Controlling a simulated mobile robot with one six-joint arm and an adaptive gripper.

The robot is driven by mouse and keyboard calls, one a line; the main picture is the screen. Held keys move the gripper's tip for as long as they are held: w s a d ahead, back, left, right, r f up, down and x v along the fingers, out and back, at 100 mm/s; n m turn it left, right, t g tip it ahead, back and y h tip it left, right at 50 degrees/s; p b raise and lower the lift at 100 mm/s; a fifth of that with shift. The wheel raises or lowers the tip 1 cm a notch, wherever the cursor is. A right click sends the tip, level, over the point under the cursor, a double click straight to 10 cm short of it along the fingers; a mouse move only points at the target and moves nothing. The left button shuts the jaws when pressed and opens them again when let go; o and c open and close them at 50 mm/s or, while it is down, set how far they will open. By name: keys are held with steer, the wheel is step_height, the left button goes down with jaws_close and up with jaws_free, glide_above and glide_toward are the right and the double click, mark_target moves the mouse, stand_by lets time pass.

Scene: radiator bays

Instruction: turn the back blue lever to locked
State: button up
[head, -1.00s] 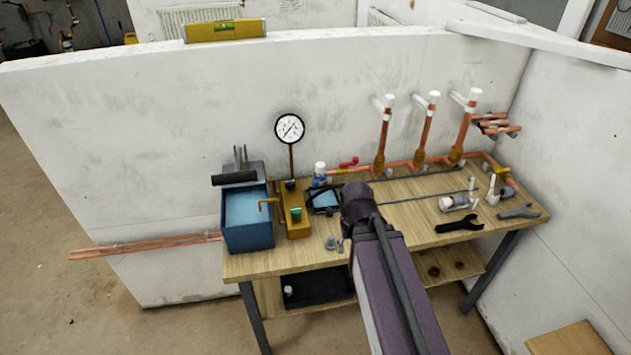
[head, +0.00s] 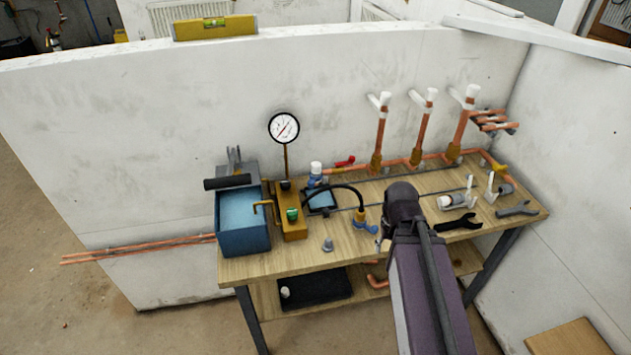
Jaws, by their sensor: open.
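A blue lever valve with a white cap (head: 316,178) stands at the back of the wooden bench, below and right of the pressure gauge. Its exact lever angle is too small to read. A second blue lever (head: 369,228) sits nearer the front, on a brass fitting at the end of a black hose. My gripper (head: 383,245) is mostly hidden behind my dark, purple-sided arm; only a small grey part shows at the arm's left edge, just below the front blue lever. It is open, and I see nothing held. It is well to the right of the back blue lever.
A yellow pump block (head: 292,225) with a gauge (head: 284,128) and a blue box (head: 242,225) stand at left. Upright copper pipes (head: 420,135) and a red lever (head: 345,161) are along the wall. The bench's front left is mostly clear.

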steer(key=shift+d, duration=0.3)
steer(key=shift+o, duration=0.8)
step_height(320, 180, up, 13)
steer(key=n+p, duration=1.2)
steer(key=p, duration=0.1)
glide_above(311, 181)
steer(key=shift+f, duration=0.15)
step_height(311, 181, down, 14)
steer(key=b, duration=1.3)
steer(key=shift+r+b, duration=0.25)
steer(key=shift+b, duration=0.15)
